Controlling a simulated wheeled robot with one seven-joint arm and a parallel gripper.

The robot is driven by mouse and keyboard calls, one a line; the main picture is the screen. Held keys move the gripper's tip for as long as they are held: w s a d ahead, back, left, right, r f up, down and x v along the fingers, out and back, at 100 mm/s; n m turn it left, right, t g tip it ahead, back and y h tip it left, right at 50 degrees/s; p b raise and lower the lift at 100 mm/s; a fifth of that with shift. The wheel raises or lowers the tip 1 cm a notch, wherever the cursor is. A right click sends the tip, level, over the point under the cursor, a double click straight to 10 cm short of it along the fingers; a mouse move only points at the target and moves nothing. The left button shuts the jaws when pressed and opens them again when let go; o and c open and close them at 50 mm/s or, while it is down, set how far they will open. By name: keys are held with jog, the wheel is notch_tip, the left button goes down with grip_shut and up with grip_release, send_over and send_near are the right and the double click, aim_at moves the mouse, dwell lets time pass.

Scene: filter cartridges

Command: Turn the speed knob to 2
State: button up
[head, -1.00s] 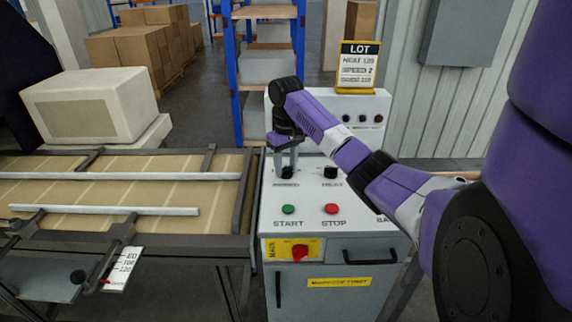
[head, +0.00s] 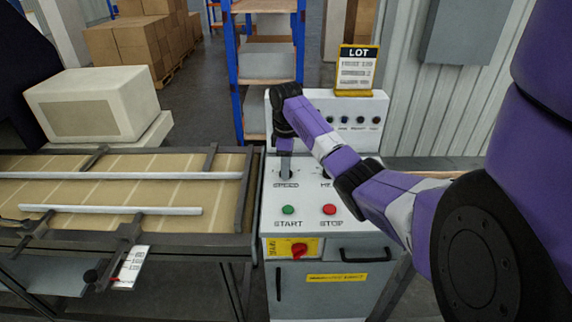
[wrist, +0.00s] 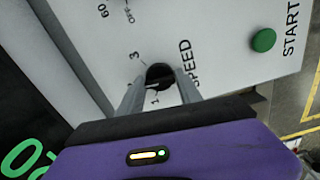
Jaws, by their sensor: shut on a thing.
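The speed knob (wrist: 160,75) is a black round knob on the pale control panel, above the SPEED label. In the wrist view my gripper (wrist: 160,85) has one finger on each side of it and is shut on it. The numbers 3 and 1 show beside the knob. The knob's pointer and the 2 mark cannot be made out. In the head view my gripper (head: 286,173) stands over the SPEED label and hides the knob.
The green START button (head: 288,210) and red STOP button (head: 329,210) sit nearer on the panel. A red main switch (head: 297,250) is on the front. A LOT sign (head: 357,70) stands behind. The conveyor (head: 120,190) lies to the left.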

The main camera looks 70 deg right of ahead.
jog(key=shift+n, duration=0.6)
jog(key=o, duration=1.4)
jog(key=shift+r, duration=0.1)
notch_tip(320, 180, up, 8)
jog(key=shift+f+p, duration=0.15)
jog(key=shift+p, duration=0.5)
